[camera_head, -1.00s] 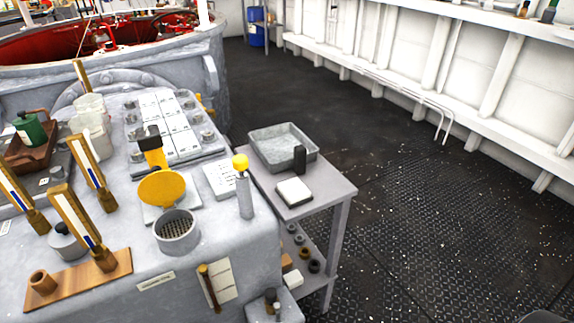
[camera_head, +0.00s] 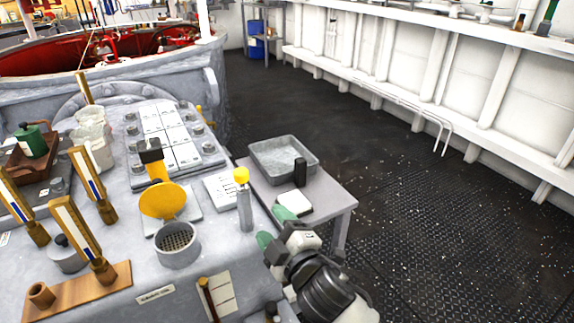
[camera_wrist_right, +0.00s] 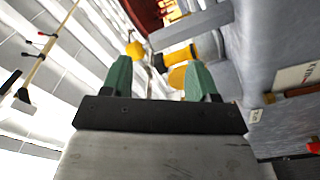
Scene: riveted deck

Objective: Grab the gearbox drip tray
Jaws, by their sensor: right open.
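The gearbox drip tray (camera_head: 262,158) is a shallow grey rectangular metal tray. It sits on the back part of a small grey side table (camera_head: 335,197) in the head view, empty as far as I can see. My right gripper (camera_head: 274,228) has green fingertips and is open and empty. In the head view it shows at the front edge of the side table, nearer to me than the tray and apart from it. The right wrist view shows the two green fingers spread (camera_wrist_right: 160,77) with nothing between them; I cannot make out the tray there. My left gripper is out of view.
A small black bottle (camera_head: 300,172) and a white pad (camera_head: 293,203) stand in front of the tray. A yellow-topped grey cylinder (camera_head: 244,205) stands on the large grey console to the left. Dark deck floor (camera_head: 400,220) is open to the right.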

